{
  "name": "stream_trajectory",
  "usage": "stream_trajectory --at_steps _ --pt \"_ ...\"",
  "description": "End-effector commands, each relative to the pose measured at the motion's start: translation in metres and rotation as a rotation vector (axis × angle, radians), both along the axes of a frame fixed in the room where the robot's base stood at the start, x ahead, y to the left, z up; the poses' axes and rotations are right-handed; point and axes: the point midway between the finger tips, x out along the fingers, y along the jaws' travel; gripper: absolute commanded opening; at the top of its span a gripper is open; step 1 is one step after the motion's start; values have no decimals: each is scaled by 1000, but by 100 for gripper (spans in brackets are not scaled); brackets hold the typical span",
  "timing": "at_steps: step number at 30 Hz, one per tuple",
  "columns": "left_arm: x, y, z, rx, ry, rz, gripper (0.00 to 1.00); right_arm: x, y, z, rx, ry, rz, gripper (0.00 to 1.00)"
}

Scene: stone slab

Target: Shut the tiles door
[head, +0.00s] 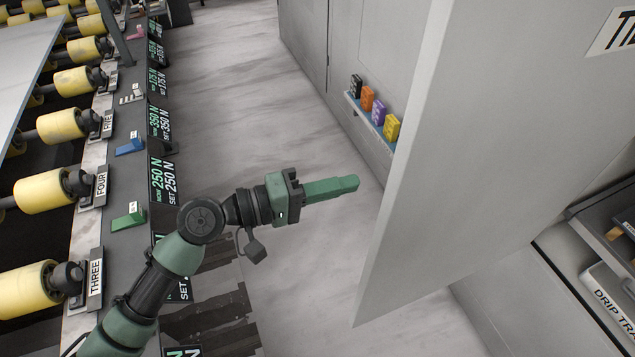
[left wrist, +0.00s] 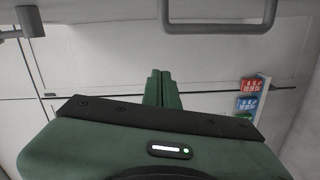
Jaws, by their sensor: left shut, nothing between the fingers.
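The tiles door (head: 480,130) is a large, flat, pale grey panel on the right of the head view. It stands open, swung out from the grey wall, with a sign (head: 615,32) cut off by the frame that reads "TI". My left gripper (head: 352,184) has green fingers that are shut and empty. It points right, toward the door's near edge, with a visible gap in the picture. The left wrist view also shows its closed fingers (left wrist: 161,90). My right gripper is not in view. The door's hinge side is not clear.
A small shelf (head: 368,122) with several coloured boxes is on the wall behind the door. Yellow rollers (head: 45,190) and force displays line the left. A drip tray unit (head: 610,290) is at lower right. A bar handle (left wrist: 220,27) crosses the wrist view's top. Floor between is clear.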

Motion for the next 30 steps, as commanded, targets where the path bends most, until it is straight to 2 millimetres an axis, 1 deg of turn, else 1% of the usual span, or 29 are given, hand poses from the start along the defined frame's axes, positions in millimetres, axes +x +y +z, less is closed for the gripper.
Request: stream_trajectory --at_steps 1,4,6,9,15,26,30 --pt "3 -12 5 -3 0 -2 0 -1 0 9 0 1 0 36" --pt "9 -30 3 -2 0 -1 0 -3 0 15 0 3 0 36" --pt "-4 -34 -1 -1 4 -1 0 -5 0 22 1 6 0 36" --pt "-15 -40 -5 0 3 -1 0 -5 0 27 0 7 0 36" --pt "-24 -46 -9 1 -2 1 0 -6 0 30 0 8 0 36" --pt "-25 -46 -10 1 -2 1 0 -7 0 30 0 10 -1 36" --pt "-28 -47 -9 2 -1 4 0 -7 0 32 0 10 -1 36"
